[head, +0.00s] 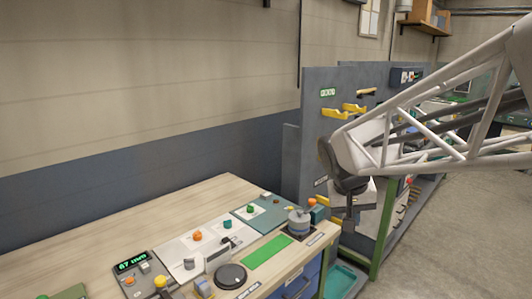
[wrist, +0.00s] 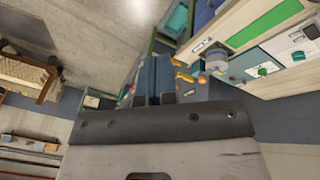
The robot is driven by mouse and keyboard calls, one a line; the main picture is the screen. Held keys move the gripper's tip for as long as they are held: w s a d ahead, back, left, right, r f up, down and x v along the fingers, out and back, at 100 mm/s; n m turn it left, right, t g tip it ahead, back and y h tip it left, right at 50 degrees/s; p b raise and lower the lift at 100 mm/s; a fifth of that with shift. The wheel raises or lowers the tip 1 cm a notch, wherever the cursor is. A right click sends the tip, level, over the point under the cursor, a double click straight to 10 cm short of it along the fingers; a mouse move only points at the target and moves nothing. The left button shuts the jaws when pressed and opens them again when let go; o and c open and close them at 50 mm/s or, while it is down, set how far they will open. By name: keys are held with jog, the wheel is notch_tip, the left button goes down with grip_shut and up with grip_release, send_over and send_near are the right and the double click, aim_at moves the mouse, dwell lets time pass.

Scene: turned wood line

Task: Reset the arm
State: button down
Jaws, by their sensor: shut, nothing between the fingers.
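My arm (head: 440,125), a pale open truss, reaches in from the right in the head view. Its dark end hangs in the air beyond the right end of the workbench, in front of the grey tool panels. My gripper (wrist: 154,78) shows in the wrist view with its two dark fingers side by side and shut, nothing held between them. In the head view I cannot make out the fingertips clearly.
A wooden workbench (head: 110,223) carries a control box with a green display (head: 131,262), knobbed panels, a black round disc (head: 230,276), a grey cylindrical device (head: 299,221) and a green pad (head: 267,251). Grey panels (head: 318,105) with yellow holders stand behind. Open floor (head: 480,220) lies right.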

jog(key=s+f+y, duration=0.1)
jog(key=s+f, duration=0.1)
jog(key=s, duration=0.8)
jog(key=s+a+f+n+y, duration=0.1)
jog(key=s+f, duration=0.1)
jog(key=s, duration=0.9)
jog(key=shift+s+f+t, duration=0.25)
jog(key=shift+f+t, duration=0.05)
jog(key=shift+f, duration=0.1)
